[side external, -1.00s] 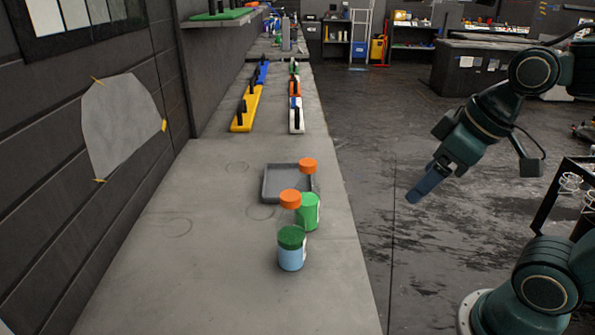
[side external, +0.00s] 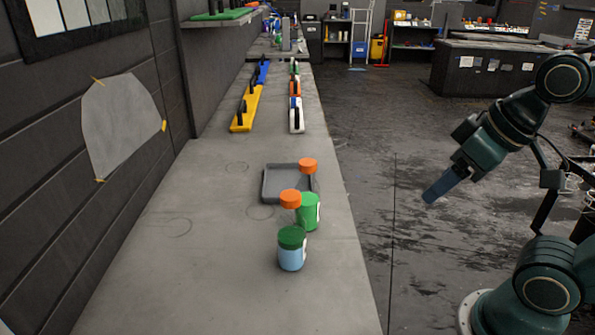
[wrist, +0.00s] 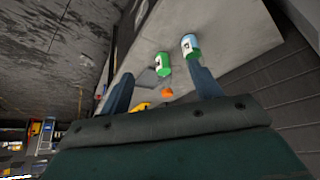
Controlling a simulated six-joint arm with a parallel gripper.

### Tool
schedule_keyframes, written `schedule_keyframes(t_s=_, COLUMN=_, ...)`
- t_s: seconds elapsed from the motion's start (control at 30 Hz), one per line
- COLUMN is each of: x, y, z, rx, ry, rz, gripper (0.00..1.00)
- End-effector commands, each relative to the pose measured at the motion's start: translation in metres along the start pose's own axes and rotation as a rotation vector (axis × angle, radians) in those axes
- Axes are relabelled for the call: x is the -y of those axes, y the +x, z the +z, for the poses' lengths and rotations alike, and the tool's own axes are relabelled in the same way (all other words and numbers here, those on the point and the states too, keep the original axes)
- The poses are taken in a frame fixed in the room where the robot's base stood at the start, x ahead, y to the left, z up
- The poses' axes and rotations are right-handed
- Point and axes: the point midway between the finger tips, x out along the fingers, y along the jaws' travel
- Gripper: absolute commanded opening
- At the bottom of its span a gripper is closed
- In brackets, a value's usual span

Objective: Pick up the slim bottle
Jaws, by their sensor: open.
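A light blue jar with a dark green lid (side external: 291,252) stands upright on the grey bench; it also shows in the wrist view (wrist: 190,46). A green container (side external: 309,211) stands just behind it. An orange cap (side external: 290,199) shows beside the green container and another orange cap (side external: 307,165) by the tray; their bodies are hard to make out. I cannot tell which item is the slim bottle. My gripper (side external: 430,197) is right of the bench, over the floor, apart from all of them. In the wrist view its fingers (wrist: 162,90) are spread and empty.
A grey tray (side external: 274,184) lies behind the containers. Yellow (side external: 246,108) and white (side external: 297,118) handled tools lie farther back. A dark wall bounds the bench's left side; the near left bench surface is clear.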

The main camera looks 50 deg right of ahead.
Motion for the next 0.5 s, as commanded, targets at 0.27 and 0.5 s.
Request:
schedule_keyframes(t_s=0.27, x=0.0001, y=0.0001, z=-0.0002, rx=0.0, ry=-0.001, rz=0.0, gripper=0.62)
schedule_keyframes(t_s=0.5, x=0.0024, y=0.0045, z=-0.0093, rx=0.01, ry=-0.039, rz=-0.013, gripper=0.62)
